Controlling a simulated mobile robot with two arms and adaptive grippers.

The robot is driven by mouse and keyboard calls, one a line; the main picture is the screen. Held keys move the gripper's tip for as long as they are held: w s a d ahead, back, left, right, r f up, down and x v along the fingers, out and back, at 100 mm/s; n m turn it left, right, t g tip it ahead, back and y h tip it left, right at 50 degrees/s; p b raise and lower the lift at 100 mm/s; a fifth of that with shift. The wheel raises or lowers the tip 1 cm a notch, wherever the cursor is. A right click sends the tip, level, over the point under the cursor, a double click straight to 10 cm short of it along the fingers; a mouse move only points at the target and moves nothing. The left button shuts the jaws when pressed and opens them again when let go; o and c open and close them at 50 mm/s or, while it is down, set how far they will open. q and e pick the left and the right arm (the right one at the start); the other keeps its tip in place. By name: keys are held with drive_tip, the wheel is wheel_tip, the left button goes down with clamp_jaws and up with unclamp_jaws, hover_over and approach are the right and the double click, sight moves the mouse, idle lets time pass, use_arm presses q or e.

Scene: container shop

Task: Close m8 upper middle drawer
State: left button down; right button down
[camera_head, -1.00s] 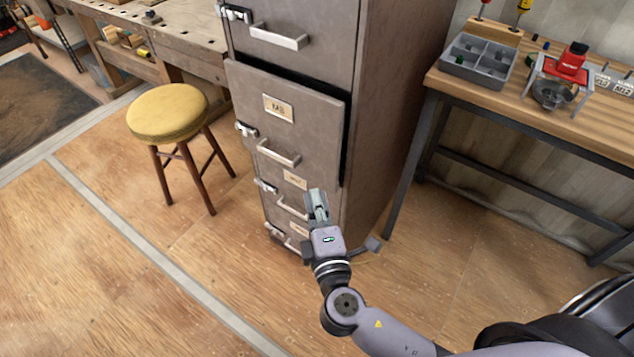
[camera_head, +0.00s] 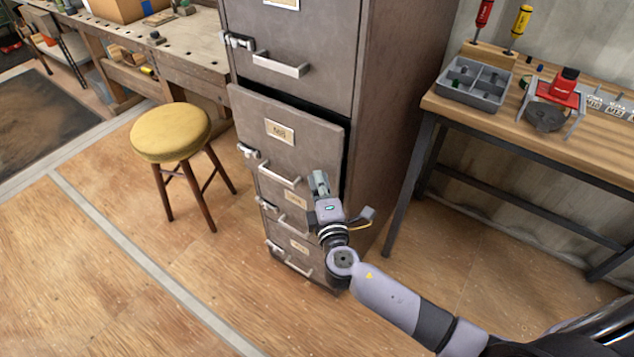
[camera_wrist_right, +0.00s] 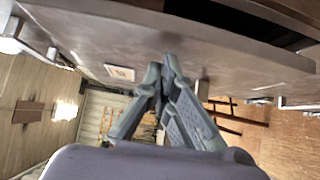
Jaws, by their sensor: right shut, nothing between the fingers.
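The grey metal filing cabinet (camera_head: 392,110) stands in the middle of the head view. One of its drawers, with a labelled front (camera_head: 282,150) that seems to read M8, sticks out, with a dark gap above it and along its right side. Its bar handle (camera_head: 279,174) is low on the front. My right gripper (camera_head: 319,178) is shut and empty, near the lower right part of that front. In the wrist view the fingertips (camera_wrist_right: 170,65) point toward a drawer front (camera_wrist_right: 130,45); contact cannot be told. My left gripper is not in view.
A yellow stool (camera_head: 171,132) stands left of the cabinet, before a wooden workbench (camera_head: 180,50). A wooden table (camera_head: 545,128) with a grey divided tray (camera_head: 474,95) and a red-topped device (camera_head: 564,88) is at the right. The floor in front is clear.

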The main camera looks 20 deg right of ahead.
sight(332, 173)
drive_tip(key=shift+d, duration=0.1)
drive_tip(key=w+d+b, duration=0.1)
drive_tip(key=w+d, duration=0.2)
drive_tip(key=shift+d, duration=0.3)
drive_tip(key=shift+d+r, duration=0.1)
